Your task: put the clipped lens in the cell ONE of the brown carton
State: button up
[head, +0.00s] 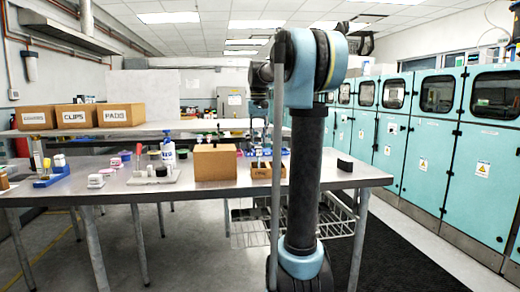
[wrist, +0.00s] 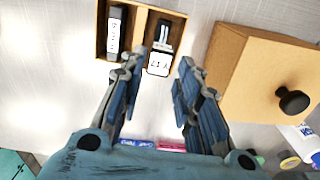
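In the wrist view, a small brown carton (wrist: 147,14) has two cells side by side. The left cell holds a dark piece with a white label (wrist: 115,32). At the right cell is a dark clip-like piece (wrist: 162,34) with a white, black-lettered block (wrist: 159,62) at its near end; I cannot tell whether this is the clipped lens or how deep it sits. My gripper (wrist: 162,66) is open, with its fingers either side of the white block and visible gaps. In the head view, the small carton (head: 264,172) stands near the table's front edge, partly behind my arm.
A larger brown box (head: 215,163) stands left of the small carton; it also shows in the wrist view (wrist: 262,75), with a dark round knob-like thing (wrist: 293,101). A spray bottle (head: 169,153) and small pots stand further left. A black block (head: 345,162) sits at right.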

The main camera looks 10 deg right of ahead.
jog(key=shift+r, duration=0.2)
jog(key=shift+s+f, duration=0.15)
jog(key=shift+s, duration=0.1)
jog(key=s+f+n+t, duration=0.1)
jog(key=s+f+t, duration=0.1)
jog(key=s+f, duration=3)
jog(key=shift+s+d, duration=0.35)
jog(key=shift+s, duration=0.8)
jog(key=shift+f, duration=0.1)
